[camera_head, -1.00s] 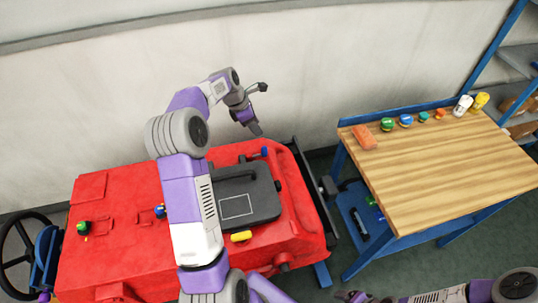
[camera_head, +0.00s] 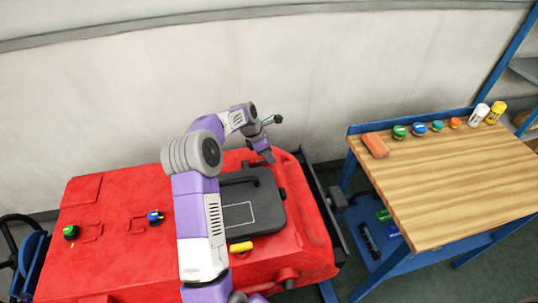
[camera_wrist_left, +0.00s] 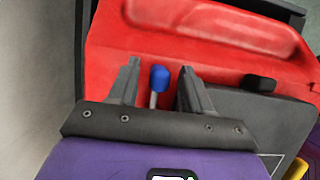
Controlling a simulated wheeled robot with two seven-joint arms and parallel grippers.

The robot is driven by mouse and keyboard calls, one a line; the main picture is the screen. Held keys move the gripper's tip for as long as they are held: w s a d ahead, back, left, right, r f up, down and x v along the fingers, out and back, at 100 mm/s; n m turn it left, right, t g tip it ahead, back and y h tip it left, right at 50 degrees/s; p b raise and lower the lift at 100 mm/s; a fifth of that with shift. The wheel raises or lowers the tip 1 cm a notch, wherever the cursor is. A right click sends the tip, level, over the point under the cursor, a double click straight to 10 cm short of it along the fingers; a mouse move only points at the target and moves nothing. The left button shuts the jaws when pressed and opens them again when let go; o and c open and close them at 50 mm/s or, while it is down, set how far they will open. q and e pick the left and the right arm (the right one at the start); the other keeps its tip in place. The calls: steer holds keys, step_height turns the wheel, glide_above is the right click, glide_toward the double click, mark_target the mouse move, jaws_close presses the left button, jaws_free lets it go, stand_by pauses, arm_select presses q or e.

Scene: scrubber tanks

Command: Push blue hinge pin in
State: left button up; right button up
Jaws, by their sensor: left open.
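The blue hinge pin (camera_wrist_left: 159,78) has a rounded blue head on a thin grey stem. In the left wrist view it stands between the two fingers of my left gripper (camera_wrist_left: 160,87), with a gap to each finger. The gripper is open. In the head view my left gripper (camera_head: 268,158) is at the far edge of the red scrubber tank (camera_head: 115,245), by the black lid (camera_head: 250,210), and it hides the pin there. How far the pin is in cannot be told. My right gripper is not in view.
A yellow handle (camera_head: 241,246) sits at the lid's near edge. A blue-and-black cap (camera_head: 155,217) and a green one (camera_head: 71,232) are on the tank. A wooden-topped bench (camera_head: 450,185) with several small items stands right. The wall (camera_head: 90,110) is close behind the tank.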

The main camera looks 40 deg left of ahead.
arm_select(q)
steer(key=shift+f, duration=0.1)
jaws_close()
